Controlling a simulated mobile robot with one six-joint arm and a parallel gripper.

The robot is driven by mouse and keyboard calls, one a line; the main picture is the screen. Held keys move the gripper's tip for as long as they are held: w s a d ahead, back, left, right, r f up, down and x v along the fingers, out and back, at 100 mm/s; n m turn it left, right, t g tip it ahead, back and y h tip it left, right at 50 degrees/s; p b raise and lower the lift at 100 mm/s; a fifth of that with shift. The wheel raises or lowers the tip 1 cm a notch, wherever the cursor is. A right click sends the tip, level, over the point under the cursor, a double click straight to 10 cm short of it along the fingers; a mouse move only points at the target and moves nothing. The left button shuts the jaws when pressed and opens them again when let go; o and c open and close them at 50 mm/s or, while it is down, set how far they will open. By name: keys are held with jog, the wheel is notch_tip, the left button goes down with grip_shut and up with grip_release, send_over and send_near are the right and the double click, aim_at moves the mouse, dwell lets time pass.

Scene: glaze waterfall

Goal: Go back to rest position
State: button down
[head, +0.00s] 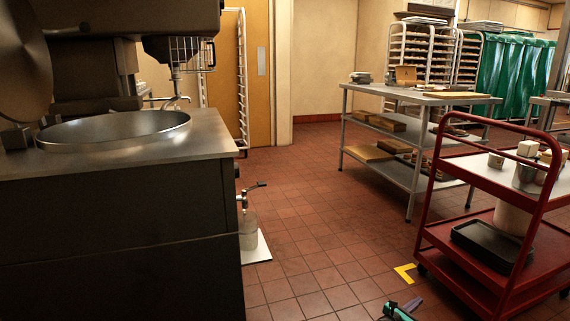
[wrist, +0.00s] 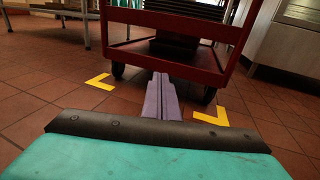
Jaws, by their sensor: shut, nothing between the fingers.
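My gripper (wrist: 160,78) shows in the wrist view with its grey-purple fingers together and nothing between them. It points over the tiled floor toward the red cart (wrist: 170,54), apart from it as far as I can tell. In the head view only the tip of my gripper (head: 414,304) and a bit of its teal body show at the bottom edge, left of the red cart (head: 455,232). The rest of the arm is out of view.
Yellow floor marks (head: 405,273) lie by the cart's wheels. A steel counter with a round basin (head: 115,128) stands at left, with a clear jar (head: 248,232) beside it. A metal table (head: 400,95) stands behind the cart. The tiled floor between is clear.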

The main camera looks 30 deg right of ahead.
jog(key=w+a+r+t+y+p, duration=0.1)
jog(key=w+a+r+p, duration=0.4)
jog(key=a, duration=0.4)
jog(key=w+a+r+m+y+p, duration=0.25)
jog(key=a+p, duration=0.55)
jog(key=a, duration=0.6)
jog(key=w+a+r+m+y+p, duration=0.1)
jog(key=a+r+y+p, duration=0.15)
jog(key=a+p, duration=0.85)
jog(key=s+a+r+m+g+y+p, duration=0.2)
jog(key=s+a+m, duration=0.3)
jog(key=s+a, duration=0.4)
jog(key=s+a+r+m+g+y+p, duration=0.2)
jog(key=s+a+m+y, duration=0.3)
jog(key=s+a, duration=0.5)
jog(key=s+a+r+m+g+y+p, duration=0.2)
jog(key=s+a, duration=0.7)
jog(key=a, duration=1.3)
jog(key=m+g+y+p, duration=0.1)
jog(key=m+g+y, duration=0.1)
jog(key=m, duration=0.1)
jog(key=shift+s+r+m+p, duration=0.15)
jog(key=shift+r+m+p, duration=0.1)
jog(key=shift+m+p, duration=0.1)
jog(key=shift+d, duration=0.25)
